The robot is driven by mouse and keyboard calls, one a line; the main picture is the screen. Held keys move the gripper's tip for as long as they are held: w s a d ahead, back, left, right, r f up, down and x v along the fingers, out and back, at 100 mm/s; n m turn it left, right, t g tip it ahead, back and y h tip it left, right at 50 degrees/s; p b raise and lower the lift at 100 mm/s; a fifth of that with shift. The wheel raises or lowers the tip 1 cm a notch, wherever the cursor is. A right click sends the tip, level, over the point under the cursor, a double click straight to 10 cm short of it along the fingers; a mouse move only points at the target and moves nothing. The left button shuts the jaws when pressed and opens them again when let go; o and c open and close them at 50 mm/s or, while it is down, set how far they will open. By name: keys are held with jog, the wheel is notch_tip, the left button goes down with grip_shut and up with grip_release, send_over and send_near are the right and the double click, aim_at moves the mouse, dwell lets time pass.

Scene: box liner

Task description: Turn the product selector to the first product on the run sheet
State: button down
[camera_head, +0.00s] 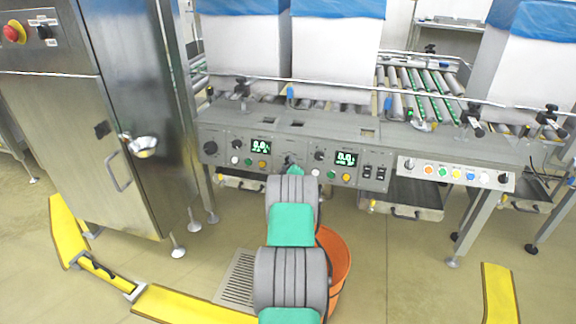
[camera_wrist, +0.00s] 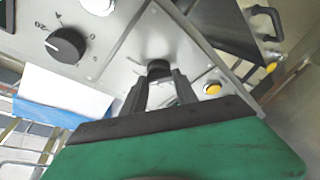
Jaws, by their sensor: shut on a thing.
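My gripper (camera_head: 292,170) is in front of the middle of the grey control panel (camera_head: 222,168). In the wrist view its fingers (camera_wrist: 158,80) are closed around a small black knob (camera_wrist: 158,67) on the panel face. The knob's pointer and any marks around it are hidden by the fingers. A larger black knob (camera_wrist: 68,45) with a white pointer line and printed marks stands apart, up and left in the wrist view. I cannot make out a run sheet in either view.
Panel displays glow green (camera_head: 260,146), (camera_head: 345,158). A yellow button (camera_wrist: 212,88) sits close right of the fingers. An orange bin (camera_head: 338,262) stands below my arm. A steel cabinet (camera_head: 140,90) is at left. Yellow floor barriers (camera_head: 190,304) lie in front.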

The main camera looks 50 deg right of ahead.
jog(key=c, duration=1)
grip_release()
jog(key=shift+o, duration=0.2)
jog(key=shift+s+a+r, duration=0.15)
jog(key=shift+s+a, duration=0.05)
jog(key=shift+a, duration=0.1)
jog(key=p+v, duration=0.2)
jog(key=v, duration=0.5)
